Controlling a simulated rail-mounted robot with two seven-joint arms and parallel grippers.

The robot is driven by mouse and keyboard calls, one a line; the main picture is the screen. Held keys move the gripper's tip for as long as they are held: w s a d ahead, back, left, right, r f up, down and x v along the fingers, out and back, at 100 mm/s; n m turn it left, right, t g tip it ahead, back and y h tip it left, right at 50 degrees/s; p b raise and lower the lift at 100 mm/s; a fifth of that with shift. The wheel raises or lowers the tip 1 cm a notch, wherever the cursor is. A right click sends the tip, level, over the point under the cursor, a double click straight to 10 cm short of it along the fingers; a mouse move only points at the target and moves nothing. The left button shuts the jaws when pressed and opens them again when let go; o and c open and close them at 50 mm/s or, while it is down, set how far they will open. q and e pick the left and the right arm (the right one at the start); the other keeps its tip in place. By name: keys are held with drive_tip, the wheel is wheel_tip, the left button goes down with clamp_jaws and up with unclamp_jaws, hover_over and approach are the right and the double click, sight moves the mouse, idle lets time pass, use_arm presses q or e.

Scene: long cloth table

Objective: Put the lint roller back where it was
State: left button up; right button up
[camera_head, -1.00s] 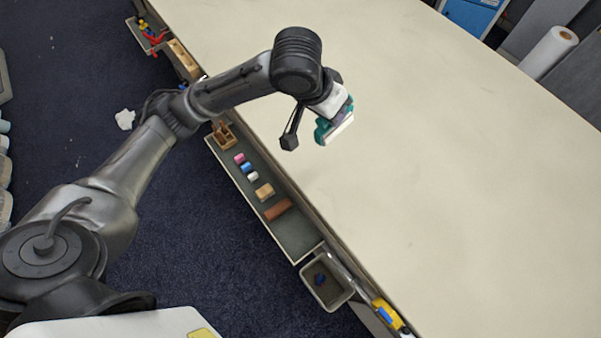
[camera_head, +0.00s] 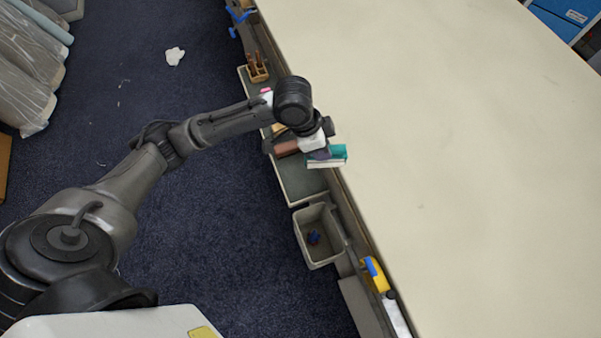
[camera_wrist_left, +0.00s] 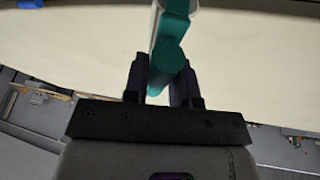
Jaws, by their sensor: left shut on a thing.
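The lint roller (camera_head: 338,153) is teal with a white roll. It is held in my left gripper (camera_head: 322,154), over the near edge of the table beside the side tray. In the left wrist view the teal handle of the lint roller (camera_wrist_left: 170,50) runs between the two dark fingers of my left gripper (camera_wrist_left: 166,80), which are shut on it. The roller's far end is cut off at the top of that view. My right gripper is not in view.
The long cloth table (camera_head: 450,150) has a wide bare top. Along its edge hang a grey tray (camera_head: 302,184) with small items and a grey bin (camera_head: 318,250) with a dark blue thing inside. A yellow and blue tool (camera_head: 375,275) sits farther along. White scrap (camera_head: 175,56) lies on the floor.

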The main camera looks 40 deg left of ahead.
use_arm(q)
drive_tip(key=s+a+f+m+g+b, duration=0.2)
drive_tip(key=f+m+b, duration=0.5)
drive_tip(key=f, duration=1.2)
drive_tip(key=shift+n, duration=0.7)
drive_tip(key=shift+w+a+f+b, duration=0.9)
drive_tip(key=shift+a+f, duration=0.55)
drive_tip(key=shift+f, duration=0.4)
drive_tip(key=shift+w+a+f+b, duration=0.85)
drive_tip(key=shift+a+f, duration=0.6)
drive_tip(key=shift+f, duration=0.4)
drive_tip(key=shift+w+a+f+b, duration=0.85)
drive_tip(key=shift+a+f, duration=0.6)
drive_tip(key=shift+f, duration=0.55)
drive_tip(key=shift+f, duration=0.1)
drive_tip(key=o, duration=0.8)
drive_tip(key=shift+o, duration=0.2)
